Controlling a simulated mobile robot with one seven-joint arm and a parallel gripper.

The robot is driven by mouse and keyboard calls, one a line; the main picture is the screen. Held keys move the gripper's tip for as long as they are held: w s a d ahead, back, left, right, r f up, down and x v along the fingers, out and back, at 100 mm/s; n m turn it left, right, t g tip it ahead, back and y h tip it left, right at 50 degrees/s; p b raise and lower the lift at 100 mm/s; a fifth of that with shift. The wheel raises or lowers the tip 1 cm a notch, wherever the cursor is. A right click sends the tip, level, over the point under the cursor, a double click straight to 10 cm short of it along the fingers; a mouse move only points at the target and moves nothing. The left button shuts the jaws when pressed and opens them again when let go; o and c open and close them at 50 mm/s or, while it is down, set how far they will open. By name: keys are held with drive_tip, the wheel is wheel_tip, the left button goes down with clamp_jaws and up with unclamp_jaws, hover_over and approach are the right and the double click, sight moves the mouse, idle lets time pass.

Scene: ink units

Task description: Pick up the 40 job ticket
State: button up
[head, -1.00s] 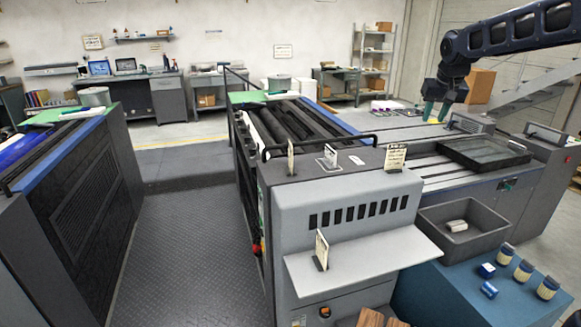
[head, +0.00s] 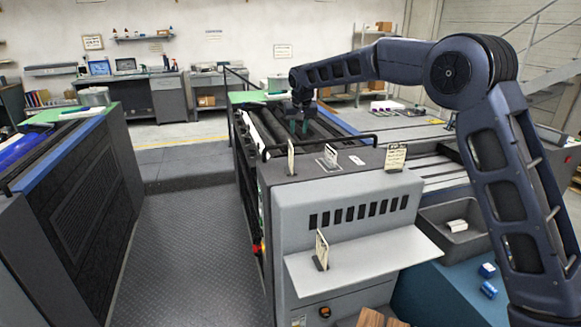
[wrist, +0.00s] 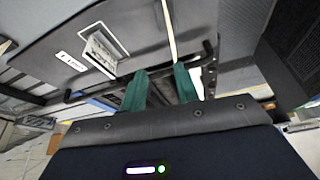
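Several cream paper tickets stand on the grey press. One is on the top left (head: 291,157), one sits in a small frame beside it (head: 331,155), one is at the top right (head: 396,157), and one stands on the front shelf (head: 321,250). Their numbers are too small to read, so I cannot tell which is 40. My gripper (head: 299,127) is open and empty, above the rollers behind the top-left ticket. In the wrist view its green fingers (wrist: 160,70) are apart. A framed ticket (wrist: 102,54) and a thin ticket edge (wrist: 170,30) lie beyond them.
A black rail (head: 318,140) runs along the back of the press top. A grey bin (head: 450,222) holding a white item stands at right on a blue cabinet (head: 440,290). My arm crosses the right side. An open aisle (head: 190,240) lies at left.

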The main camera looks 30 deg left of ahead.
sight(291, 145)
drive_tip(key=shift+s+a+f, duration=0.25)
drive_tip(key=shift+a+f, duration=0.05)
drive_tip(key=shift+a, duration=0.25)
drive_tip(key=shift+s+a+f, duration=0.2)
drive_tip(key=shift+a+f, duration=0.05)
drive_tip(key=shift+a, duration=0.3)
drive_tip(key=shift+f, duration=0.25)
drive_tip(key=x, duration=0.4)
drive_tip(key=shift+w+a+f, duration=0.1)
drive_tip(key=shift+w+f, duration=0.05)
drive_tip(key=shift+x, duration=2.9)
drive_tip(key=shift+w+a, duration=0.15)
clamp_jaws()
